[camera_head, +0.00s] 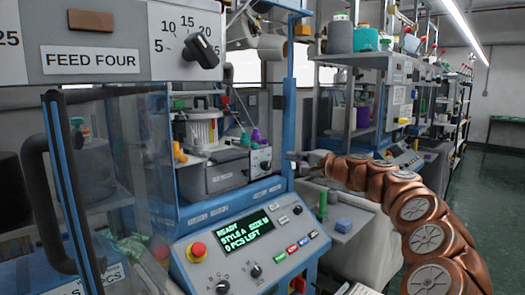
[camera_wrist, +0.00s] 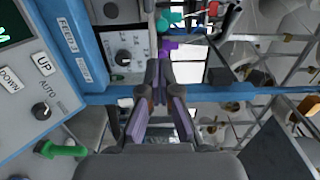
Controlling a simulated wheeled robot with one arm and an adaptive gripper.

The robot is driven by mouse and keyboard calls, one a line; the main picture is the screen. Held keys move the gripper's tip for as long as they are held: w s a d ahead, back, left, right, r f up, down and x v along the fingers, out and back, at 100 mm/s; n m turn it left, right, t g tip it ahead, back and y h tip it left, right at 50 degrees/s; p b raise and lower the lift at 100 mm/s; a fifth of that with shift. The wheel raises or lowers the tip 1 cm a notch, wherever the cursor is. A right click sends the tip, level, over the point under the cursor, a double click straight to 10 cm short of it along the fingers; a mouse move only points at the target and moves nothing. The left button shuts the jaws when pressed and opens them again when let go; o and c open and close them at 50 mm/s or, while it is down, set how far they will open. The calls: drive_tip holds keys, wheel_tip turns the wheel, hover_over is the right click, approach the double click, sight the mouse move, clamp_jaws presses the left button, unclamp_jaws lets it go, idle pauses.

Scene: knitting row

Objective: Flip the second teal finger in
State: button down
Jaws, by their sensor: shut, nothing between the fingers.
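A teal finger (camera_head: 245,138) stands beside a purple one (camera_head: 255,136) inside the blue-framed machine in the head view. In the wrist view, teal pieces (camera_wrist: 170,18) show at the top, above a purple piece (camera_wrist: 168,45). I cannot clearly tell which teal piece is the second. My gripper (camera_head: 293,161) is at the right blue post of the machine, outside the opening, with the teal pieces farther left. In the wrist view its fingertips (camera_wrist: 159,70) are together and empty, just below the purple piece in the picture and apart from it.
The blue post (camera_head: 288,120) stands close to my gripper. A control panel (camera_head: 245,245) with a lit display and a red button (camera_head: 198,250) is below. A clear door with a dark handle (camera_head: 50,180) stands at left.

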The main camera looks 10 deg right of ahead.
drive_tip(key=shift+w, duration=0.1)
idle(0.3)
drive_tip(key=p, duration=0.5)
approach(256, 147)
drive_tip(key=shift+x, duration=3.6)
drive_tip(key=shift+w, duration=0.1)
